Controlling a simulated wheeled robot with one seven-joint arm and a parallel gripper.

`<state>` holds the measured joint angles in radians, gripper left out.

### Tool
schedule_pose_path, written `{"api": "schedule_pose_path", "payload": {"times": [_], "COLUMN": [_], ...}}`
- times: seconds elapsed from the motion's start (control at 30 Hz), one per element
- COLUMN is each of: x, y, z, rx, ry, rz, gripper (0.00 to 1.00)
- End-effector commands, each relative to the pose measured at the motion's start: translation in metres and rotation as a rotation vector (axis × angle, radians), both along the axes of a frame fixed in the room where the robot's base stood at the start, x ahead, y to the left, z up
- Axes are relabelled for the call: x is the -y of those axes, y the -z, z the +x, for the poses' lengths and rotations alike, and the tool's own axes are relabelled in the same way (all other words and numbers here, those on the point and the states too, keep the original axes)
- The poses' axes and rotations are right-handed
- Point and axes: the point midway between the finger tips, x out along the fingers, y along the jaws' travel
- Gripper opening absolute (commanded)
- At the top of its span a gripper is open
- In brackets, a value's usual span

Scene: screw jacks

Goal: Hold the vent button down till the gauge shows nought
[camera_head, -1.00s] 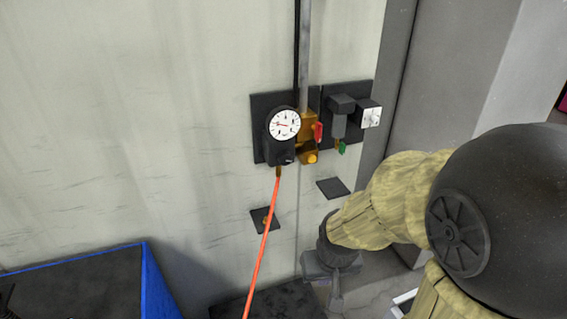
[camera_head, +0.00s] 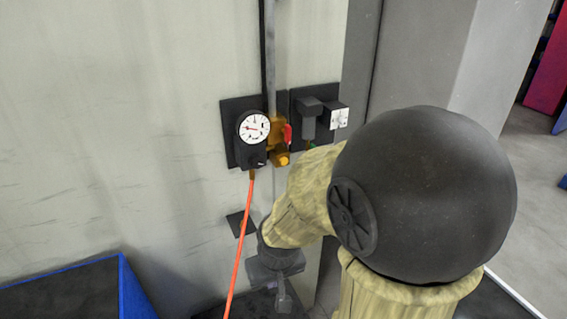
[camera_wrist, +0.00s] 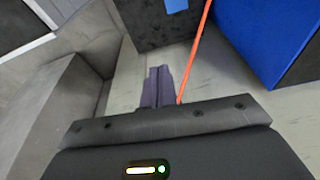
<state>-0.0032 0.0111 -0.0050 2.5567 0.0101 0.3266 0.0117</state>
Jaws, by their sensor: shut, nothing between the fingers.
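The gauge (camera_head: 253,127) is a round white dial in a black body on the wall. Its red needle points left; its figures are too small to read. Right beside it is a brass fitting (camera_head: 279,129) with a red lever (camera_head: 287,134) and a yellow-orange round knob (camera_head: 282,160). A small green part (camera_head: 312,146) shows under a dark block, partly behind my arm. I cannot tell which of these is the vent button. My gripper (camera_head: 284,303) hangs well below the gauge, shut and empty. The wrist view shows its fingers (camera_wrist: 157,86) together, touching none of these.
An orange hose (camera_head: 240,230) runs down from the gauge, close left of my gripper; it also shows in the wrist view (camera_wrist: 196,50). A blue-edged dark bin (camera_head: 125,285) stands lower left. A grey pillar (camera_head: 420,60) rises at right. The wall left of the gauge is clear.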

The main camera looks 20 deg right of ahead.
Motion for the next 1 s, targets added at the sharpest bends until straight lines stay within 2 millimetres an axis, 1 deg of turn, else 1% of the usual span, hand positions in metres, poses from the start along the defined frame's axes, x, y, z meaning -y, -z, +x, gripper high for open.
{"api": "schedule_pose_path", "payload": {"times": [0.07,0.17,0.27,0.3,0.4,0.47,0.5,0.6,0.7,0.8,0.9,1.0], "x": [0.0,0.002,0.01,0.016,0.034,0.046,0.056,0.081,0.107,0.131,0.151,0.162], "y": [0.001,0.004,0.008,0.009,0.013,0.015,0.015,0.014,0.01,0.001,-0.012,-0.027], "z": [0.012,0.039,0.074,0.089,0.123,0.141,0.152,0.175,0.191,0.202,0.207,0.208], "rx": [0.027,0.098,0.199,0.247,0.374,0.454,0.512,0.662,0.829,1.01,1.202,1.381], "ry": [0.046,0.152,0.304,0.372,0.539,0.632,0.692,0.824,0.928,1.001,1.034,1.028], "rz": [0.016,0.048,0.08,0.091,0.107,0.11,0.107,0.096,0.076,0.049,0.023,0.006], "gripper": [0.0,0.0,0.0,0.0,0.0,0.0,0.0,0.0,0.0,0.0,0.0,0.0]}}
